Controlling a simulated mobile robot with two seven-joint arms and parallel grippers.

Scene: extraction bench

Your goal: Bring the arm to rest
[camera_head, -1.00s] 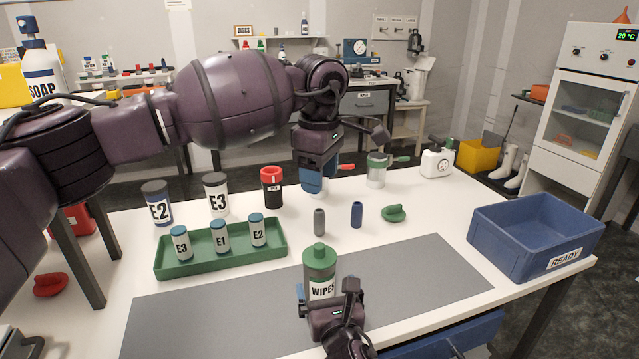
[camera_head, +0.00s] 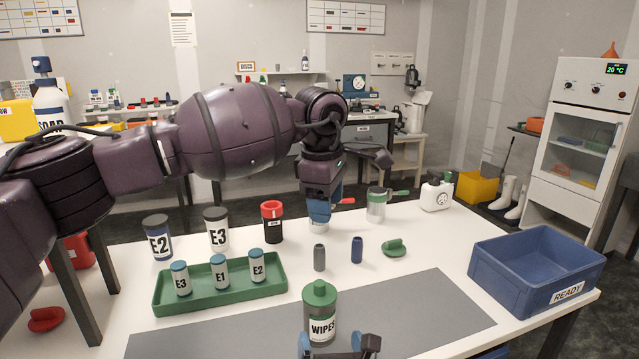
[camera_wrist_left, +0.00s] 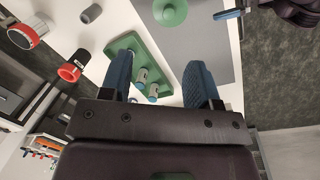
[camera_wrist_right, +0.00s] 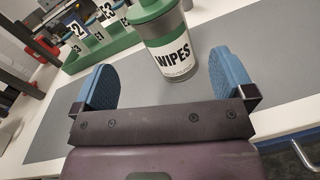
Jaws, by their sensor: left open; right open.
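My left gripper (camera_head: 320,208) is open and empty above the far middle of the white table. Its blue fingers also show apart in the left wrist view (camera_wrist_left: 158,80), with the green tray visible beyond them. My right gripper (camera_head: 338,343) is open at the bottom edge of the head view, on the near side of the wipes tub (camera_head: 319,318). In the right wrist view the green-lidded tub (camera_wrist_right: 172,50) shows upright beyond and between the spread fingers (camera_wrist_right: 165,85). I cannot tell the exact gap; the jaws are not closed on it.
The green tray (camera_head: 220,303) holds small vials E3, E1 and E2. Large jars E2 (camera_head: 158,240) and E3 (camera_head: 215,232) and a red-topped black jar (camera_head: 272,225) stand behind. A blue READY crate (camera_head: 535,270) sits at right. The grey mat (camera_head: 420,305) has bare room.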

